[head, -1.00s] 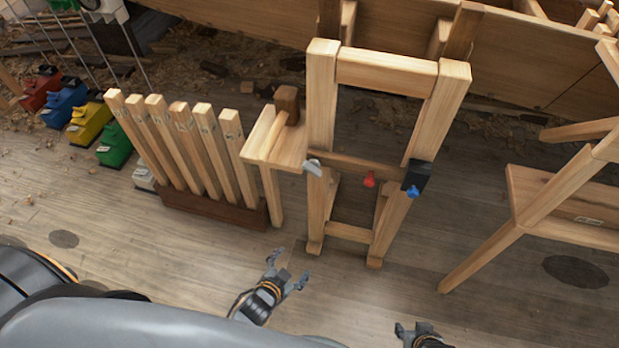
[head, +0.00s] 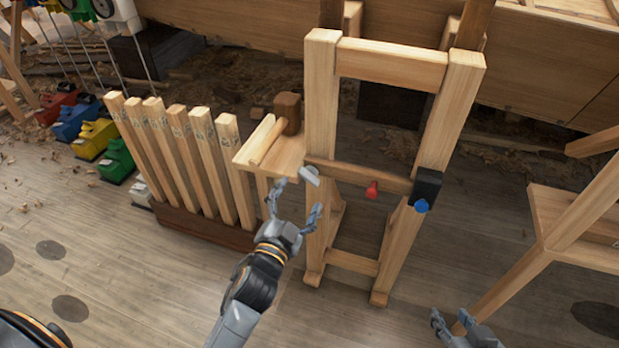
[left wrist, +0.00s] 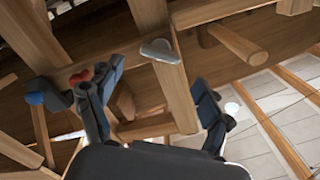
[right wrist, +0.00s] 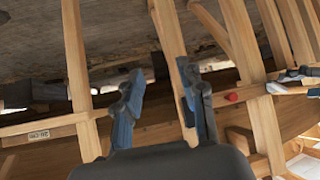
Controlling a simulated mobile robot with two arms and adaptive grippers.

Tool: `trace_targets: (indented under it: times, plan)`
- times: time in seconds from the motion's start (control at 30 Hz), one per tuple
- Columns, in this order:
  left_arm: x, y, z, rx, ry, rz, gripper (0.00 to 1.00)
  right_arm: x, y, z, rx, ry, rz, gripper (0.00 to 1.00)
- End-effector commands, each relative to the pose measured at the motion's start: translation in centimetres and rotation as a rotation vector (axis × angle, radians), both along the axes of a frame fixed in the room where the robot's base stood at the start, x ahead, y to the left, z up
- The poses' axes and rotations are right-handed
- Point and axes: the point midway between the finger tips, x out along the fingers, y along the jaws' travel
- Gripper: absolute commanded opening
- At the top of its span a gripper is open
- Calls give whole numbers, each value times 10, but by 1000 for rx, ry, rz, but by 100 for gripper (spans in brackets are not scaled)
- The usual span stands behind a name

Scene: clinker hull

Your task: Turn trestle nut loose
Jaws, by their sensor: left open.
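A wooden trestle frame (head: 320,95) stands upright in the middle of the head view. A pale grey, wing-shaped nut (head: 309,176) sits on its left post at the crossbar. It also shows in the left wrist view (left wrist: 158,50). A red knob (head: 372,190) is mid-crossbar, and a blue knob (head: 421,205) is on a black block (head: 428,185) at the right post. My left gripper (head: 297,200) is open and empty, just below and in front of the grey nut, apparently not touching it. My right gripper (head: 452,320) is open and empty, low and right of the trestle.
A small shelf with a wooden mallet (head: 288,112) juts out left of the grey nut. Left of it stands a rack of upright wooden slats (head: 160,140). Coloured blocks (head: 95,135) lie at far left. Another wooden stand (head: 565,225) is on the right.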

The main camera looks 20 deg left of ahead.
Motion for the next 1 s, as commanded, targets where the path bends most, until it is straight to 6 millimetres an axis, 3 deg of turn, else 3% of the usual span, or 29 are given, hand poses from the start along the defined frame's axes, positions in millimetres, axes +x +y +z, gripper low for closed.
trace_targets:
  times: [0.1,0.33,0.5,0.77,0.87,1.0]
  plan:
    - [27,-1,0,2,-4,0,79,12,5,9,18,-81,6,40]
    - [62,-3,-1,-1,0,-1,79,30,13,30,50,-217,16,40]
    - [73,-3,-1,-1,1,-1,79,35,16,38,62,-266,20,40]
    - [74,-3,-1,-1,1,0,79,36,16,40,63,-272,20,40]
    - [74,-3,-1,-1,1,0,65,36,16,40,63,-272,20,40]
    - [74,-3,-1,-1,1,0,36,36,16,40,63,-271,20,40]
